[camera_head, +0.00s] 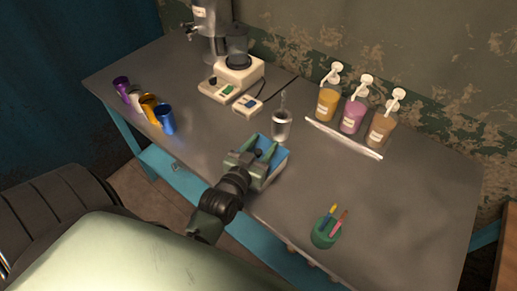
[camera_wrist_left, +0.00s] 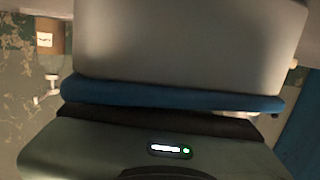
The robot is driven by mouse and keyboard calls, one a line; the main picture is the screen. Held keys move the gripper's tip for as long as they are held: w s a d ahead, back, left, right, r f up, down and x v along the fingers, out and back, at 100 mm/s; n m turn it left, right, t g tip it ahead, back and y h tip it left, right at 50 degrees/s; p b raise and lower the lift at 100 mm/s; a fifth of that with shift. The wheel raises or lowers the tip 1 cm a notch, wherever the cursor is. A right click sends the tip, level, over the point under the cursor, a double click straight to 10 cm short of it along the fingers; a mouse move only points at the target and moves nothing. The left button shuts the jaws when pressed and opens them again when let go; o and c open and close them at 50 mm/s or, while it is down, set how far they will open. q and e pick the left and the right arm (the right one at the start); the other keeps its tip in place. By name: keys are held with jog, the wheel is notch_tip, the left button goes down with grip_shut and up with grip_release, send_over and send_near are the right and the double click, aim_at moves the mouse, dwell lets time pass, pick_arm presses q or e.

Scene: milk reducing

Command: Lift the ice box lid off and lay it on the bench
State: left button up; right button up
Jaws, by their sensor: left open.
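The blue ice box lid (camera_head: 281,160) shows at the front edge of the bench (camera_head: 350,190) in the head view, partly covered by my left gripper (camera_head: 258,154). In the left wrist view, which looks upside down, the lid is a blue band (camera_wrist_left: 170,94) against the pale grey ice box body (camera_wrist_left: 190,40), so it appears to sit on the box. My left gripper is open, with its fingers over or beside the lid. I cannot tell whether they touch it. Its green housing fills the bottom of the wrist view. My right gripper is not in view.
A metal cup (camera_head: 282,125) with a utensil stands just behind the ice box. Pump bottles (camera_head: 352,115) stand at the back right, and a white appliance (camera_head: 237,75) at the back. Colored cups (camera_head: 149,107) are at left; a green pen holder (camera_head: 324,233) is front right.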

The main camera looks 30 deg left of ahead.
pick_arm(q)
grip_shut()
dwell(0.3)
